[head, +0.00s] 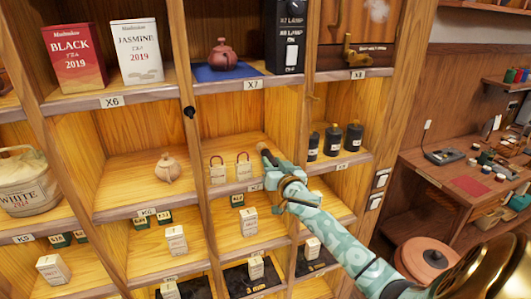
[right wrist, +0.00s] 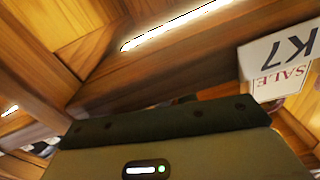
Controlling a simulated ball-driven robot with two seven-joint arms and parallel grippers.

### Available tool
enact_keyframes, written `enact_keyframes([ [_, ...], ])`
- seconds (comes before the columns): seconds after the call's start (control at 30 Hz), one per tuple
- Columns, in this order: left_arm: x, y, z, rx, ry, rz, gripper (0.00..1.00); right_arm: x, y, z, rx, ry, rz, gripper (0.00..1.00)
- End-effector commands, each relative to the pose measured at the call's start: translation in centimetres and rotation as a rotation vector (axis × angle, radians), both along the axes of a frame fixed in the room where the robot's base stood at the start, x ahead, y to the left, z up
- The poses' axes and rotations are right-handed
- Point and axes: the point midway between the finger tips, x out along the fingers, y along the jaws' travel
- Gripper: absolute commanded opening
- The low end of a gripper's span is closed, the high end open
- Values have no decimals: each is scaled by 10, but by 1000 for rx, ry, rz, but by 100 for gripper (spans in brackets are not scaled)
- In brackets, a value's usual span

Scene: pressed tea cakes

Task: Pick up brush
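I cannot pick out a brush for certain in either view. My right gripper (head: 266,152) is at the end of the teal patterned arm, at the front of the middle shelf (head: 130,175), near the K7 label. Its fingertips are small and partly hidden by the arm, so its opening does not show. The right wrist view shows wooden shelf boards, the K7 label (right wrist: 291,48) and a dark gripper housing along the bottom, but no clear fingers. My left gripper is in neither view.
Two small tagged packets (head: 217,170) stand just left of the right gripper, and a clay teapot (head: 168,168) further left. Dark bottles (head: 333,139) stand in the right compartment. Small white boxes (head: 176,240) stand below. A side desk (head: 460,180) is at right.

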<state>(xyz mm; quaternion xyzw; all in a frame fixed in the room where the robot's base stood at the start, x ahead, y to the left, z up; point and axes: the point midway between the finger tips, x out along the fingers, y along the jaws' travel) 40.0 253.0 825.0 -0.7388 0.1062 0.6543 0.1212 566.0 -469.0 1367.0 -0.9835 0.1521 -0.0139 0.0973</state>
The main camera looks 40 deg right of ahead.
Motion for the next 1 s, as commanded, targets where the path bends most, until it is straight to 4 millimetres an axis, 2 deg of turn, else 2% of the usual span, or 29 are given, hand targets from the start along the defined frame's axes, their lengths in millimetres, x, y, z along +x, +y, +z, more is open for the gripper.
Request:
enact_keyframes([
  [0.17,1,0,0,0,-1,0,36,0,0,-1,0,1,0,29],
  [0.27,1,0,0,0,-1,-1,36,0,0,-1,0,1,0,1],
  [0.57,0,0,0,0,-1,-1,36,0,0,0,0,-1,1,0],
  [0.77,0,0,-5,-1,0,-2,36,-1,4,8,-1,-4,0,0],
  [1.0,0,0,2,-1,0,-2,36,-1,3,58,-3,-6,0,0],
])
